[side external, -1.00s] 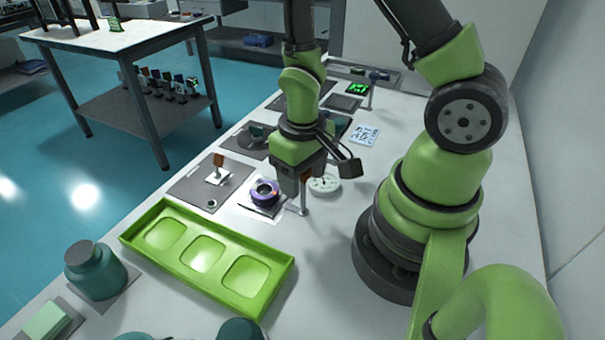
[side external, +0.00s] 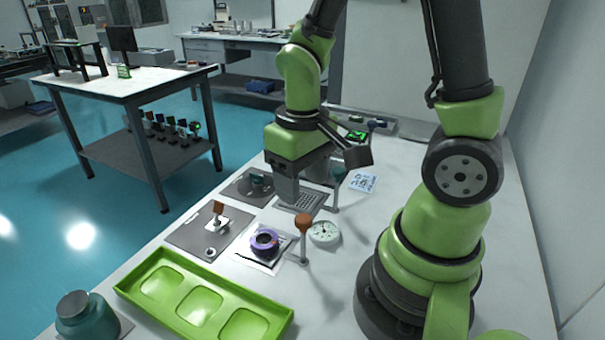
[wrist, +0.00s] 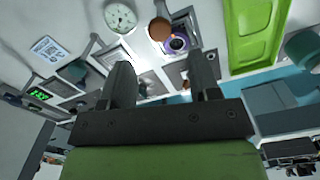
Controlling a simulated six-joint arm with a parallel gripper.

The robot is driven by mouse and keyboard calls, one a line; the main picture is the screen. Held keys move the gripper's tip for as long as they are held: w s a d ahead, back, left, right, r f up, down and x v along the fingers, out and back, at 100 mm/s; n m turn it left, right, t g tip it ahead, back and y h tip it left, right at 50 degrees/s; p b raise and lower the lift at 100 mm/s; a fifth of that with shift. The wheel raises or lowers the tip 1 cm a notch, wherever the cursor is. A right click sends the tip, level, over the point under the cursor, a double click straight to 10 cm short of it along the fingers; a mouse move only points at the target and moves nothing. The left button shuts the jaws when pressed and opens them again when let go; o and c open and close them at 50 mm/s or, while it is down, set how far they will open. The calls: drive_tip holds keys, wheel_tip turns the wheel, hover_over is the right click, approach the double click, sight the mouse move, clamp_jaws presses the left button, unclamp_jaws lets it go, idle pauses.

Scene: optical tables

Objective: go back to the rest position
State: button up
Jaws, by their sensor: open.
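My gripper (side external: 287,188) hangs fingers-down above the white table, in front of a grey perforated plate (side external: 312,201). In the wrist view its two dark fingers (wrist: 162,72) stand apart with nothing between them. No held object shows in either view. The fingertips look raised clear of the table, though their exact height is hard to tell.
A brown-topped post (side external: 303,226) stands near the purple ring (side external: 265,241) and a white dial (side external: 323,233). A green three-pocket tray (side external: 139,303) lies at the front, a teal jar (side external: 80,318) to its left. A wall bounds the right side.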

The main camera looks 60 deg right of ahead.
drive_tip(key=shift+r, duration=0.35)
drive_tip(key=s+a+r+t+y, duration=0.1)
drive_tip(key=s+a+r+t, duration=0.1)
drive_tip(key=r, duration=0.5)
drive_tip(key=s+a+r+m+t+y, duration=0.1)
drive_tip(key=s+a+r+t, duration=0.1)
drive_tip(key=r+t, duration=0.3)
wheel_tip(320, 180, up, 2)
drive_tip(key=shift+s+r, duration=0.2)
drive_tip(key=shift+s, duration=0.35)
